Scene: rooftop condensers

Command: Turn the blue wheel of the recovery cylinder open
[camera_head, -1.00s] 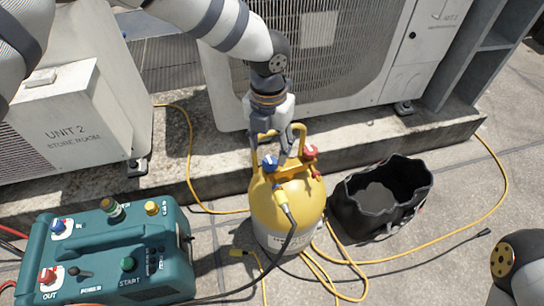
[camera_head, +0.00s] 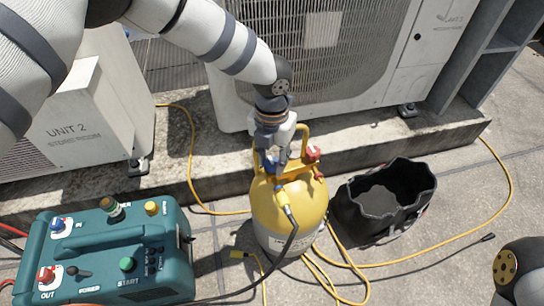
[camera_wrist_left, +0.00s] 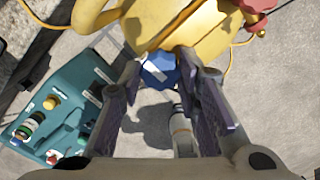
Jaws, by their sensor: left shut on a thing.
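The yellow recovery cylinder (camera_head: 283,222) stands upright on the paving in the middle of the head view. Its blue wheel (camera_wrist_left: 159,69) shows clearly in the left wrist view, between my left fingertips. In the head view the wheel is mostly hidden by the gripper. My left gripper (camera_head: 272,157) reaches down from above onto the cylinder's top and is shut on the blue wheel. A red wheel (camera_head: 313,153) sits on the cylinder's other side, to the right, apart from the fingers. My right gripper is not in view.
A teal recovery machine (camera_head: 108,262) stands at the left. An open black bag (camera_head: 350,215) lies right of the cylinder. Yellow hoses (camera_head: 440,258) loop over the paving. Condenser units (camera_head: 75,120) stand on a concrete ledge behind. Yellow handle bars rise close to my left gripper.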

